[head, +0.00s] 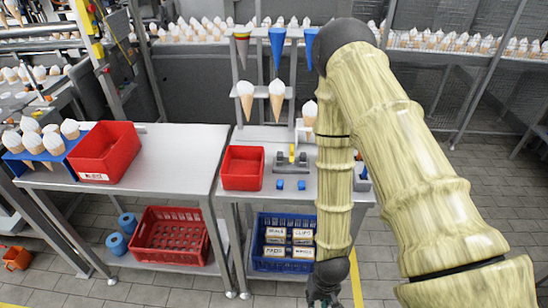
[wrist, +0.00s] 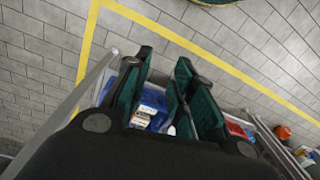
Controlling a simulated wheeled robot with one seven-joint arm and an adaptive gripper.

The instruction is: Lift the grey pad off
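I cannot pick out a grey pad for certain. A grey fixture (head: 291,160) with a small yellow part stands on the right-hand worktable, and two small blue blocks (head: 280,184) lie in front of it. My gripper (head: 324,289) hangs low at the bottom of the head view, in front of and below the tabletop. In the wrist view my gripper (wrist: 160,72) has its dark green fingers apart, with nothing seen between them. My arm hides the right part of the worktable.
A red bin (head: 242,168) stands left of the fixture. A blue crate (head: 272,264) with labelled boxes sits on the shelf below. A rack (head: 262,92) holding cones rises behind. A larger red bin (head: 104,152) stands on the left table. Floor at right is clear.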

